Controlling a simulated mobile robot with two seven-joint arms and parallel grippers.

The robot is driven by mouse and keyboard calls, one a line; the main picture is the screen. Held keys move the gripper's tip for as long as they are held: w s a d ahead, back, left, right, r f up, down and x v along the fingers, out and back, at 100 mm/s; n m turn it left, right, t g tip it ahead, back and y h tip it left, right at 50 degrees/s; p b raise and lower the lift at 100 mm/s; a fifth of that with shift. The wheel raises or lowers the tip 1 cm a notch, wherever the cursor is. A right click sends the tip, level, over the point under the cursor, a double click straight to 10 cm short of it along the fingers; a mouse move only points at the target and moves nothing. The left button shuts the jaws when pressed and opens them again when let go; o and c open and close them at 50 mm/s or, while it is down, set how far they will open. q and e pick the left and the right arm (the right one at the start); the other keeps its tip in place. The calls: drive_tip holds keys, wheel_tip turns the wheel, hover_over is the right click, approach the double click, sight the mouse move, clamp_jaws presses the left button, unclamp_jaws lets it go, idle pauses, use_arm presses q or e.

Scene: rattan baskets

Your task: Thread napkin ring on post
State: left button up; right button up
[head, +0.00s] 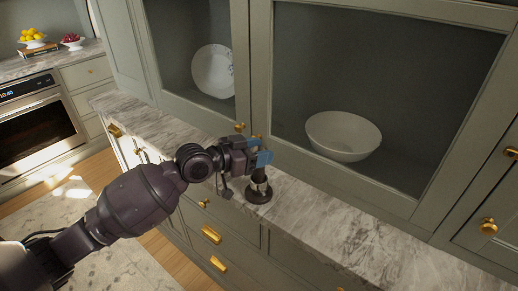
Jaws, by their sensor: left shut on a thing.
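My left gripper (262,159), with blue fingertips, is over the marble counter near its front edge. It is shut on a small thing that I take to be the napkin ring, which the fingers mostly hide. Directly below the fingers stands a short upright post (259,188) with a pale, shiny shaft and a round dark base. A dark part shows at the post's top, close under the fingertips. I cannot tell whether the ring is around the post or just above it. My right gripper is not in view.
The marble counter (345,233) is clear to the right of the post. Behind it, a cabinet holds a white bowl (343,136) and an upright patterned plate (213,71). Brass knobs stick out from the cabinet. An oven (40,130) and fruit stands are far left.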

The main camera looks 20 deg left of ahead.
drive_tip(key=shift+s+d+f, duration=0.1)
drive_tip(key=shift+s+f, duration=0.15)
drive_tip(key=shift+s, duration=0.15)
use_arm(q)
drive_tip(key=shift+r, duration=0.1)
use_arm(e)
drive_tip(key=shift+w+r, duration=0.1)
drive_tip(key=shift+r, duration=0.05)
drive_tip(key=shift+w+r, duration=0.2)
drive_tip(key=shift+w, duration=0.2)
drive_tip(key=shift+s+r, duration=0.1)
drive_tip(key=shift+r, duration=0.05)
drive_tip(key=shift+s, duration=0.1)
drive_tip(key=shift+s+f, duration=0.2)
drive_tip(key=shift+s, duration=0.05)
